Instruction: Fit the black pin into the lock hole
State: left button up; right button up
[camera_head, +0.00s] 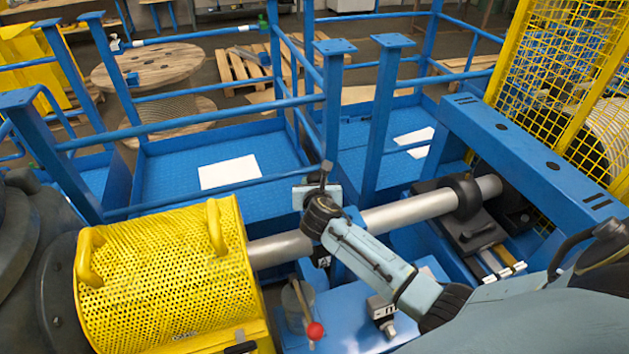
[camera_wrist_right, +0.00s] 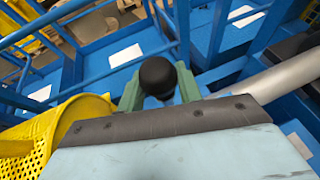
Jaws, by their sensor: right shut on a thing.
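My right gripper (camera_head: 317,190) is above the long silver shaft, near the middle of the head view. It is shut on the black pin (camera_head: 327,166), whose small dark top stands up above the jaws. In the right wrist view, the pin's round black knob (camera_wrist_right: 158,75) sits between the two greenish fingers. The pin's lower end is hidden. I cannot make out the lock hole in either view. My left gripper is not in view.
The silver shaft (camera_head: 400,213) runs from the yellow perforated guard (camera_head: 160,270) to a black clamp block (camera_head: 466,215). Blue railings and posts (camera_head: 373,130) stand just behind my right gripper. A red-knobbed lever (camera_head: 315,330) is below it.

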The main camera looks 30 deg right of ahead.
jog(key=shift+f, duration=0.6)
jog(key=shift+p, duration=0.75)
dwell(1.5)
jog(key=shift+f+b, duration=3)
jog(key=shift+f, duration=1.05)
jog(key=o, duration=1.1)
jog(key=shift+o, duration=0.2)
jog(key=shift+s, duration=0.1)
jog(key=p+v, duration=0.2)
jog(key=v, duration=1.1)
jog(key=shift+a, duration=0.15)
